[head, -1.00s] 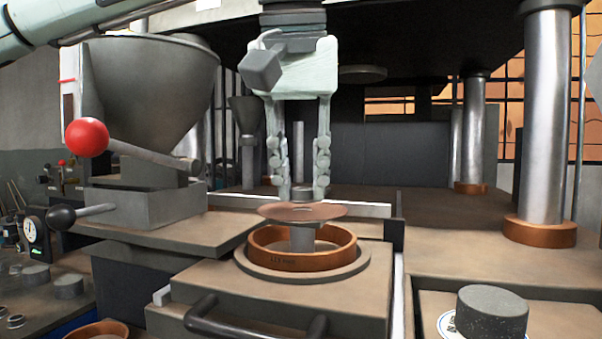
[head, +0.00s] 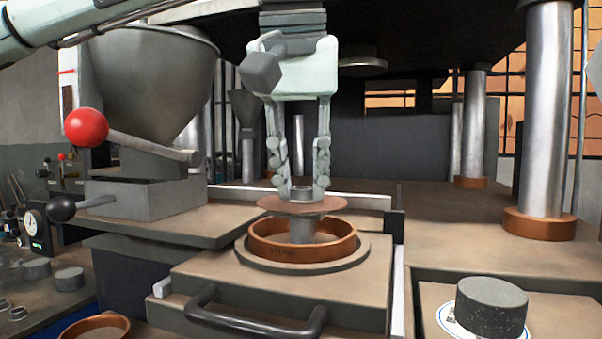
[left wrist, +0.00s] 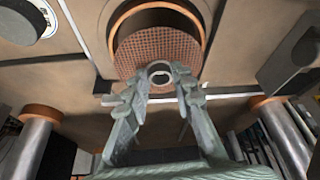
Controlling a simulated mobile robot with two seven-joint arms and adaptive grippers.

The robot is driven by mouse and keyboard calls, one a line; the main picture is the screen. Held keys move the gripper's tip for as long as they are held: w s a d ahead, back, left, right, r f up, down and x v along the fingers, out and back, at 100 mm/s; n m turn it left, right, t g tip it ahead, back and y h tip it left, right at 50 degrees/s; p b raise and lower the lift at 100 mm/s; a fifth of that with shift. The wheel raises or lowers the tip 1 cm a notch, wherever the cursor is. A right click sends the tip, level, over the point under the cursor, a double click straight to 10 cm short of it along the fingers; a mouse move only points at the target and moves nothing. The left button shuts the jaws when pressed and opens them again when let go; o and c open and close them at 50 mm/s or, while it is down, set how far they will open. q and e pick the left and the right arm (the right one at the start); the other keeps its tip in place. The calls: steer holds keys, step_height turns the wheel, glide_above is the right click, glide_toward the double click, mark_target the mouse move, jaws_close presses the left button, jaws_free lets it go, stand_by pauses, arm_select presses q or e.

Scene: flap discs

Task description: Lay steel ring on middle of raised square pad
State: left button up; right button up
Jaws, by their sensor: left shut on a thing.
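My left gripper (head: 302,188) is shut on a small steel ring (left wrist: 160,73), held level between its fingertips. In the head view the ring is mostly hidden by the fingers. Directly below is a round brown mesh disc (head: 277,204), also in the left wrist view (left wrist: 135,52). The disc lies above a steel post (head: 302,231) that stands inside an orange-brown mould ring (head: 330,250). I cannot tell whether the steel ring touches the disc. The mould ring sits on a square slab (head: 215,279) with a dark handle; no separate raised square pad is clearly identifiable. My right gripper is not in view.
A grey hopper (head: 150,85) and a lever with a red ball (head: 86,127) stand left. Steel columns with orange collars (head: 540,222) stand right. A dark cylinder (head: 492,305) sits front right. Another orange-brown ring (head: 96,328) lies front left. The press top hangs overhead.

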arm_select(q)
steer(key=o, duration=0.8)
